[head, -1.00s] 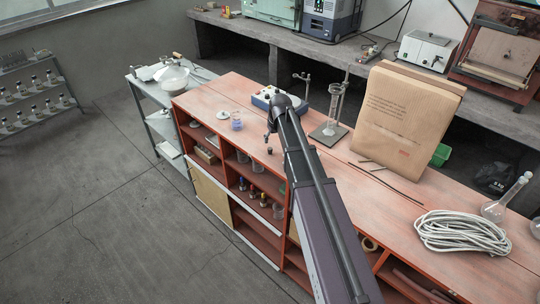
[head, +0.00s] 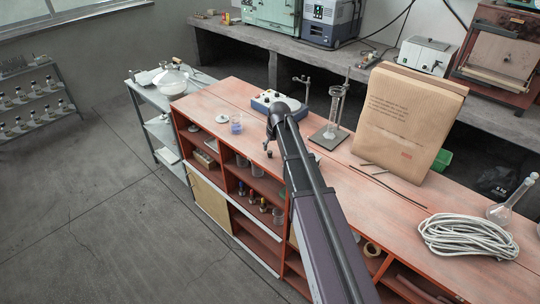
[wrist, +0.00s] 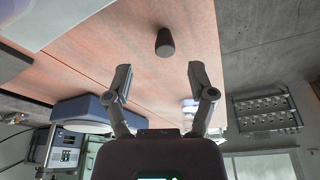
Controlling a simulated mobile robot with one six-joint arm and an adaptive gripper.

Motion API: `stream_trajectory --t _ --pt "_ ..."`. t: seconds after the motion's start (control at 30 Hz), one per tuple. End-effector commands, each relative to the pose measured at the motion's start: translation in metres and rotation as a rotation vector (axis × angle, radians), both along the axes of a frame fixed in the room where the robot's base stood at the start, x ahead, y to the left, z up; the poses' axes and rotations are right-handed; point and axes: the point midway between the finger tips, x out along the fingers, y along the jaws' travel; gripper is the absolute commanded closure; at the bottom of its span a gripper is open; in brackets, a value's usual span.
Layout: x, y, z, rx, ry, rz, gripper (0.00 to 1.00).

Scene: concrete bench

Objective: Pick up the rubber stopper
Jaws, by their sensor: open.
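The rubber stopper (wrist: 165,42) is a small dark grey tapered plug standing on the reddish bench top. In the wrist view it is beyond the fingertips, near the middle of the gap and slightly right. In the head view the stopper (head: 269,154) shows as a small dark shape near the bench's front edge, just below my gripper. My gripper (wrist: 158,78) is open, with its two grey fingers apart and nothing between them. In the head view my arm partly hides the gripper and the bench around it.
A blue-and-white stirrer (head: 264,103) and a small blue-filled beaker (head: 236,126) stand close by. A stand with a glass cylinder (head: 334,112), a large paper bag (head: 405,120) and coiled rope (head: 467,234) are to the right. The bench's front edge is near the stopper.

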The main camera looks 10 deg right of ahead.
Motion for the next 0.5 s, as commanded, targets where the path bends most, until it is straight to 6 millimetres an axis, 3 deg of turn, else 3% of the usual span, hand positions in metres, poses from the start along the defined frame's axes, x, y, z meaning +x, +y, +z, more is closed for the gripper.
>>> stream_trajectory --t 0.5 --pt "0.01 0.007 -0.038 0.0 0.0 0.0 0.29"
